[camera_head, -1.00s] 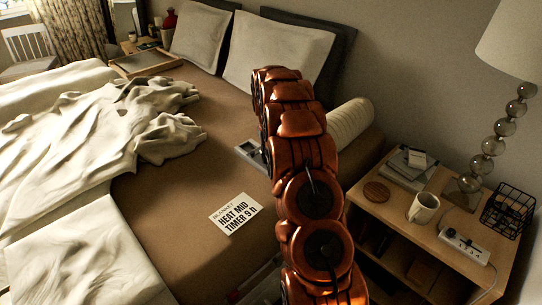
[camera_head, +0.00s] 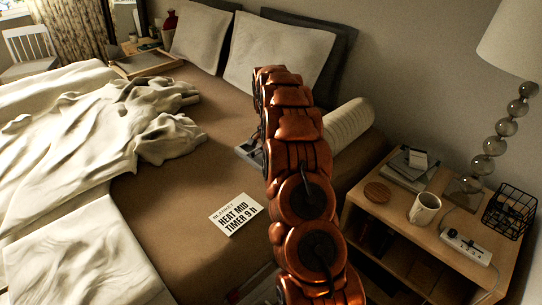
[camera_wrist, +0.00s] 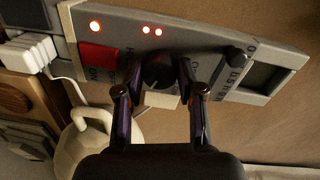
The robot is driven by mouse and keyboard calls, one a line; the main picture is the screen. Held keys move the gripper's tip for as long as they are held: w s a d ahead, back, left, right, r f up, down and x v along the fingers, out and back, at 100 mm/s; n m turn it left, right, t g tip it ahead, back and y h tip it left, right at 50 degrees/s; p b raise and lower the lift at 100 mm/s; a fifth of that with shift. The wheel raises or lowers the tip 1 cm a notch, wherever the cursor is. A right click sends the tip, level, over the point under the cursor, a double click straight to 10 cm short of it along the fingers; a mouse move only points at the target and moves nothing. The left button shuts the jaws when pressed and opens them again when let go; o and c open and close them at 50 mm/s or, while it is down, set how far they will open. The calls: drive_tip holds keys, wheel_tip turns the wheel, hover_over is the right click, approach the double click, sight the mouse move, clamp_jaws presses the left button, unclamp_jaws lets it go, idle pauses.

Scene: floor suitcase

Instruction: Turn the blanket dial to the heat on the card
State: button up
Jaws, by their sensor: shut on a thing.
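The card (camera_head: 236,214) lies on the brown bed sheet and reads "BLANKET HEAT MID TIMER 9 h". The grey blanket control (camera_head: 246,150) shows in part on the bed behind my arm. In the wrist view, the control panel (camera_wrist: 205,45) carries a dark round dial (camera_wrist: 157,72), and my gripper (camera_wrist: 159,80) is shut on it with one finger at each side. The lettering around this dial is mostly hidden, so I cannot read its setting. A smaller dark knob (camera_wrist: 236,56) with printed numbers sits to the right, beside a dark window (camera_wrist: 266,77).
The bedside table holds a mug (camera_head: 424,208), a power strip (camera_head: 466,246), books (camera_head: 407,172), a wire basket (camera_head: 508,207) and a lamp (camera_head: 489,146). A rumpled blanket (camera_head: 150,115) covers the bed's left.

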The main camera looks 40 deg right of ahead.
drive_tip(key=shift+a+f+m, duration=0.1)
drive_tip(key=shift+m, duration=0.5)
drive_tip(key=o, duration=1.1)
drive_tip(key=shift+o, duration=0.2)
wheel_tip(320, 180, up, 12)
drive_tip(key=shift+w, duration=0.35)
drive_tip(key=shift+a, duration=0.1)
